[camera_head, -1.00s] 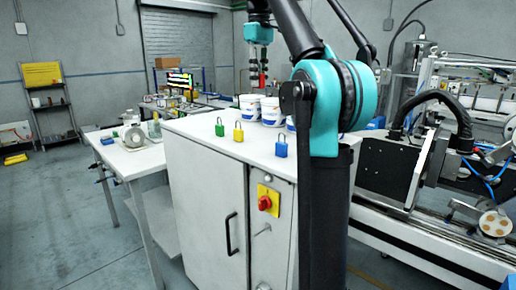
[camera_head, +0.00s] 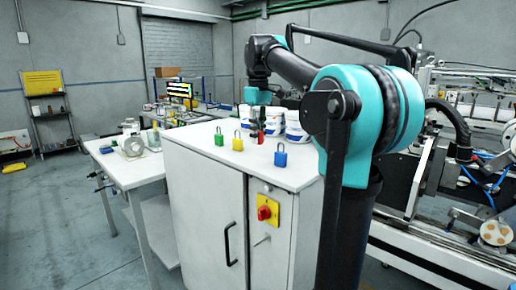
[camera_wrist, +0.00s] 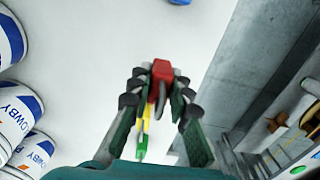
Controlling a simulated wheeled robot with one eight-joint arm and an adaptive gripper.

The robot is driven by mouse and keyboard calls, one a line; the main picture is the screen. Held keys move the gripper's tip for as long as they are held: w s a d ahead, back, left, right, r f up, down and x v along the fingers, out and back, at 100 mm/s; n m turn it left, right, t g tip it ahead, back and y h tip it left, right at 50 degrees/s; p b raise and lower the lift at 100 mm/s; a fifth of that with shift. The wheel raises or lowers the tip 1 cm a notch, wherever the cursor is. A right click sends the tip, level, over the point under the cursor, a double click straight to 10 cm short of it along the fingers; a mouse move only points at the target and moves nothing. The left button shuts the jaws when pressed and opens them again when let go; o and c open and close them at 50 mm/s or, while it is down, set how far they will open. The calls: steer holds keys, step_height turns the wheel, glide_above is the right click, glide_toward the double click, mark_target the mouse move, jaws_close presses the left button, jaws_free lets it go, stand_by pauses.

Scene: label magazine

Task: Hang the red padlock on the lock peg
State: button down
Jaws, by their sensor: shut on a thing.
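The red padlock (camera_wrist: 161,72) is between my gripper's fingers in the wrist view. My gripper (camera_wrist: 160,95) is shut on it, with the dark shackle between the fingers. In the head view my gripper (camera_head: 257,124) is low over the white cabinet's top, and a bit of the red padlock (camera_head: 260,138) shows beneath it. I cannot tell whether the padlock touches the top. A small light peg (camera_head: 262,239), seemingly the lock peg, sticks out of the cabinet front below the red rotary switch (camera_head: 264,213). The peg is bare.
Green (camera_head: 219,137), yellow (camera_head: 238,142) and blue (camera_head: 281,155) padlocks stand on the cabinet top (camera_head: 200,150). White tubs (camera_head: 296,126) stand close behind my gripper. A black door handle (camera_head: 230,243) sticks out left of the peg. Machinery stands to the right.

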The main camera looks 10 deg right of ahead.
mark_target(258, 158)
steer(key=shift+f, duration=2.35)
steer(key=shift+f, duration=0.15)
steer(key=c, duration=1.4)
jaws_free()
